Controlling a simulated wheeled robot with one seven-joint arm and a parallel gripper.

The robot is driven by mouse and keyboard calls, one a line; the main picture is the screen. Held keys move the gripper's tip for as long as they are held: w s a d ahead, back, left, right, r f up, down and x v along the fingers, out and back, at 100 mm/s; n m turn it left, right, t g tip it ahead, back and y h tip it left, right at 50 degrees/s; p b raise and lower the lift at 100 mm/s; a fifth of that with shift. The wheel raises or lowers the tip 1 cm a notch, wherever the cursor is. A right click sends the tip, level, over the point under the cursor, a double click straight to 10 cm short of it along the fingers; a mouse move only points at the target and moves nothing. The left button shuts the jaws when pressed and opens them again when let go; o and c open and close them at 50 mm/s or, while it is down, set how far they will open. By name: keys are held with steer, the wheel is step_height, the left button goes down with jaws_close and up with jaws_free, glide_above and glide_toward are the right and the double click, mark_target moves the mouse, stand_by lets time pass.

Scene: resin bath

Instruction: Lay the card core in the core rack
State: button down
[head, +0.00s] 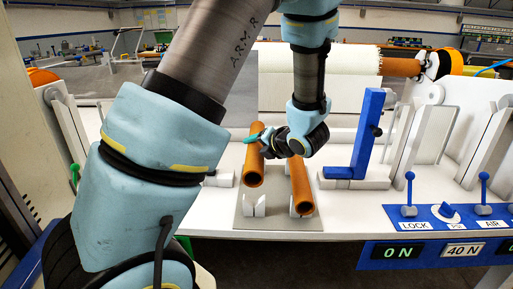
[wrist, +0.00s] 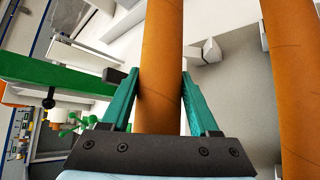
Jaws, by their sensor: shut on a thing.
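My gripper (head: 255,138) has teal fingers and is shut on a brown card core (head: 253,168). In the wrist view the fingers press both sides of this core (wrist: 163,60). In the head view the held core points toward the camera, over the left side of the grey rack plate (head: 275,223). A white notched support (head: 255,206) shows empty below its near end. A second brown core (head: 301,188) lies on the right side of the rack, roughly parallel and apart from the held one. It also shows in the wrist view (wrist: 293,80).
A blue L-shaped upright (head: 366,135) stands right of the rack. Blue levers (head: 409,190) and readouts (head: 405,252) are at the front right. A large white roll (head: 310,75) lies behind. A green bar (wrist: 55,73) is left in the wrist view.

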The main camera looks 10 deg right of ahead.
steer(key=shift+f+b, duration=4)
steer(key=shift+f, duration=0.3)
steer(key=shift+c, duration=0.3)
jaws_free()
steer(key=v, duration=1)
steer(key=shift+s+d+r, duration=0.2)
steer(key=shift+s, duration=0.1)
steer(key=shift+s, duration=0.1)
